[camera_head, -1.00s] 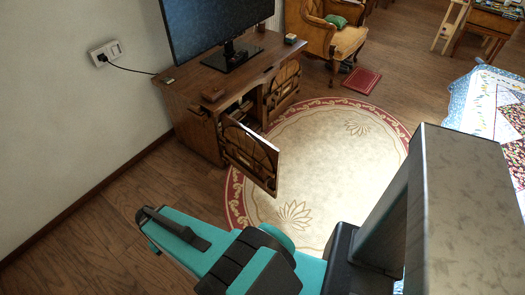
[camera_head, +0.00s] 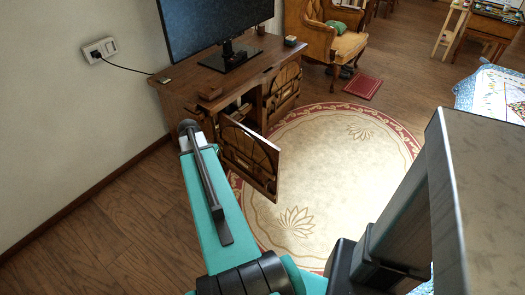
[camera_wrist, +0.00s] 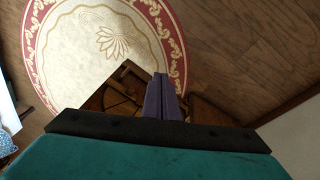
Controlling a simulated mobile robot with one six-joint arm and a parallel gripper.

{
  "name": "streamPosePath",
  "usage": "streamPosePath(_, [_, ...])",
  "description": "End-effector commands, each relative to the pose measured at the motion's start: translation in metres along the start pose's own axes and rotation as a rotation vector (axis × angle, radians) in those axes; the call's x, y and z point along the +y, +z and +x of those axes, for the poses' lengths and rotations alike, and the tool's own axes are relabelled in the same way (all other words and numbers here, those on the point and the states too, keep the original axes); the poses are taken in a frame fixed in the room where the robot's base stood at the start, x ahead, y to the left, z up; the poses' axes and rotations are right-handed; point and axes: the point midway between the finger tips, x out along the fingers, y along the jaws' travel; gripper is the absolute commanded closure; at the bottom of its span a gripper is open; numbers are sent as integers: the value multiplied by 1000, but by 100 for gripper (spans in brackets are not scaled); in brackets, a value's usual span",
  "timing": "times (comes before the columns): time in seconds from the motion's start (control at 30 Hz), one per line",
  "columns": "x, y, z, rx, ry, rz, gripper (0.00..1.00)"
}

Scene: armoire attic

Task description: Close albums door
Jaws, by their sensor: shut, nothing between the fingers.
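The albums door appears to be the carved wooden door (camera_head: 250,160) with a fan pattern, standing open at the near end of the wooden TV cabinet (camera_head: 181,88). Behind it the cabinet's inside is dark. In the wrist view the patterned door (camera_wrist: 118,94) lies just left of my gripper (camera_wrist: 163,76). My gripper's fingers are together and empty, pointing down toward the floor beside the door. I cannot tell whether they touch it. In the head view my teal arm reaches toward the cabinet's near side, and the fingers are hidden.
A second carved door (camera_head: 283,86) on the cabinet looks shut. A television (camera_head: 210,25) stands on top. A round cream and red rug (camera_head: 335,165) lies in front. An armchair (camera_head: 345,45) stands behind it. Bare wooden floor (camera_head: 95,215) is free at the left.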

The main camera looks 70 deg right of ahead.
Motion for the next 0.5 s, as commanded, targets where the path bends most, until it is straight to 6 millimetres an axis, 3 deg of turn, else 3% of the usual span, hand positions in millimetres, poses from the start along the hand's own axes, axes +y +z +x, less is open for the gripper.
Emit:
streamPosePath(0.1, [28, -46, -1, 42, -2, 136, 100])
streamPosePath(0.3, [84, -108, -14, 107, 0, 346, 100])
streamPosePath(0.5, [126, -143, -26, 151, 3, 483, 100])
